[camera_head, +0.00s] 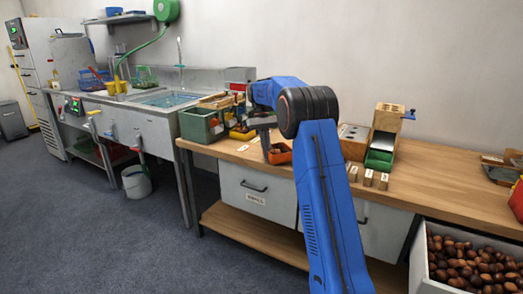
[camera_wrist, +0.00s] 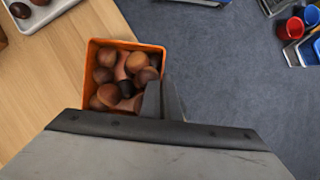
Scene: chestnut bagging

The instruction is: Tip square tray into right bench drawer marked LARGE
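The orange square tray (camera_wrist: 91,67) holds several brown chestnuts in the wrist view. It also shows in the head view (camera_head: 279,155) at the bench's front edge, below my gripper (camera_head: 266,132). In the wrist view my gripper's two dark fingers (camera_wrist: 163,101) sit close together at the tray's right wall, one inside and one outside, and look shut on that wall. The tray looks level; I cannot tell if it touches the bench. The right bench drawer (camera_head: 424,275) is pulled out at the lower right with many chestnuts inside; its marking is not visible.
The wooden bench (camera_head: 433,170) carries a wooden dispenser with a green tray (camera_head: 380,158), small wooden blocks (camera_head: 368,177) and a green crate (camera_head: 201,124). A closed drawer (camera_head: 235,184) with a label is at left. A metal tray (camera_wrist: 41,15) lies on the bench.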

